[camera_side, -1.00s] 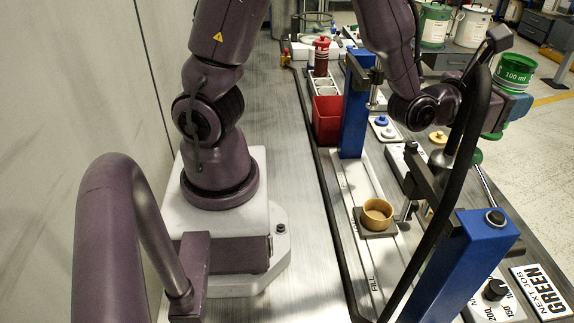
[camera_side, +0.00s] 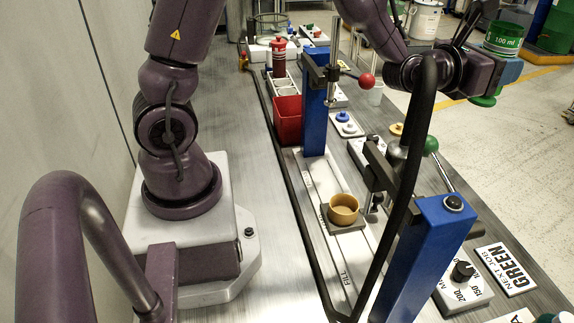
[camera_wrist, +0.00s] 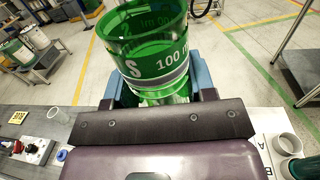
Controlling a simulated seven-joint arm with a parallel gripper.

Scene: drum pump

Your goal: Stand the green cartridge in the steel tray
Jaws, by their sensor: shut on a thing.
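The green cartridge (camera_side: 502,40) is marked "100 ml" and is held up high at the right in the side view, roughly upright. My gripper (camera_side: 507,70) is shut around its middle; green shows above and below the fingers. In the wrist view the cartridge (camera_wrist: 155,55) sits between my blue fingers (camera_wrist: 158,88), and its upper part looks clear with green inside. I cannot pick out the steel tray with certainty in either view.
Blue posts (camera_side: 425,250) and a red-knobbed lever (camera_side: 366,80) stand along the bench. A tan cup (camera_side: 343,209) sits on the white rail. A red bin (camera_side: 288,119) and a rack with a red cartridge (camera_side: 279,58) are behind. A white cup (camera_wrist: 285,145) shows in the wrist view.

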